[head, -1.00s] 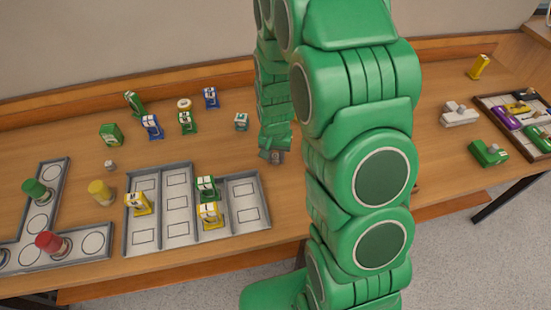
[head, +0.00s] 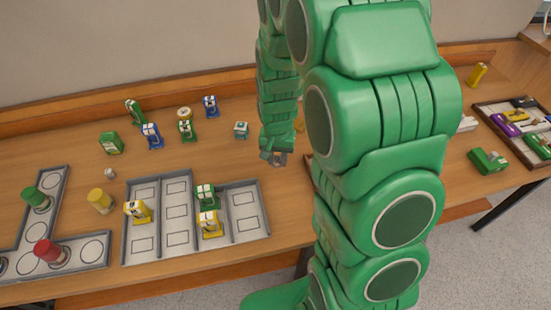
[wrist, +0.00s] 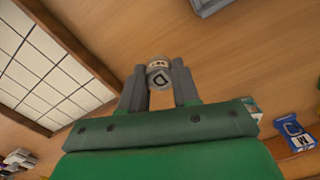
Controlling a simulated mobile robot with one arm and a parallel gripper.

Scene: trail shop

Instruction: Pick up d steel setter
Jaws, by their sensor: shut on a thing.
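The steel setter (wrist: 159,75), a small round grey piece with a dark D on its end face, is between the two grey fingers of my gripper (wrist: 159,84) in the wrist view. The fingers are shut on it, one on each side. In the head view my gripper (head: 273,158) points down over the table, right of the grey sectioned tray. The setter cannot be made out clearly there. Whether it touches the table is unclear.
The grey sectioned tray (head: 159,248) holds yellow and green pieces. Several blue, green and teal pieces stand behind it, and a small silver piece (head: 110,174) lies at left. A wood-framed white grid board (wrist: 95,62) lies beside my gripper. A filled tray (head: 486,121) stands far right.

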